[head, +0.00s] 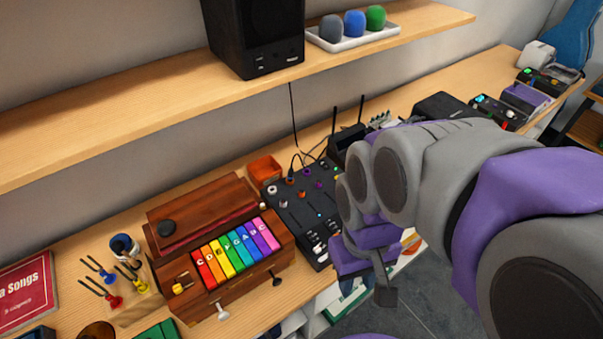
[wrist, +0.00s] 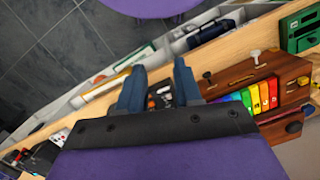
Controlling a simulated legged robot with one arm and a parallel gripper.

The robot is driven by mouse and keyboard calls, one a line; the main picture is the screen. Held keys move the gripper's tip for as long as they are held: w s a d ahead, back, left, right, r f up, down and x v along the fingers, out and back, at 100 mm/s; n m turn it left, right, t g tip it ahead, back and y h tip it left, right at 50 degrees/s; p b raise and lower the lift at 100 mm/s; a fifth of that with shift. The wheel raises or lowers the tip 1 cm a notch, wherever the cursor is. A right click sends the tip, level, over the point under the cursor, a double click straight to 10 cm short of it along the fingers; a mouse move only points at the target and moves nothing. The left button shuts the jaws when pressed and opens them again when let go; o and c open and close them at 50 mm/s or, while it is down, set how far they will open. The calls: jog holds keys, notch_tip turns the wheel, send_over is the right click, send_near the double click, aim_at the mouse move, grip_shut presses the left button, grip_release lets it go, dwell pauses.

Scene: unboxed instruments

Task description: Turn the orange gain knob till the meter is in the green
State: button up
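A black mixer panel (head: 306,207) lies on the bench right of the keyed wooden box, with small knobs, sliders and lit dots. No meter with a green zone can be made out. My gripper (wrist: 159,68) has its two dark fingers spread and empty in the wrist view. In the head view it hangs at the bench's front edge, right of the panel. The panel shows partly between the fingers in the wrist view (wrist: 160,97). My arm hides the panel's right side.
A wooden box with rainbow keys (head: 235,250) stands left of the panel, its small levers sticking out in front. A shelf (head: 130,98) with a speaker (head: 256,38) overhangs the back.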

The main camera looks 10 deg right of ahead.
jog(key=shift+o, duration=1.1)
jog(key=w+a+r+n, duration=0.2)
jog(key=w+n, duration=0.1)
jog(key=w, duration=0.7)
jog(key=shift+w+a+r+t, duration=0.15)
jog(key=shift+w+a+t, duration=0.15)
jog(key=shift+w, duration=0.1)
jog(key=n+t+p, duration=0.1)
jog(key=n+p, duration=0.1)
jog(key=n, duration=0.2)
send_over(301, 191)
notch_tip(301, 191, down, 8)
notch_tip(301, 191, down, 16)
jog(key=shift+s+f+b, duration=0.1)
jog(key=shift+f+b, duration=0.1)
jog(key=shift+b, duration=0.85)
jog(key=shift+c, duration=0.4)
grip_shut()
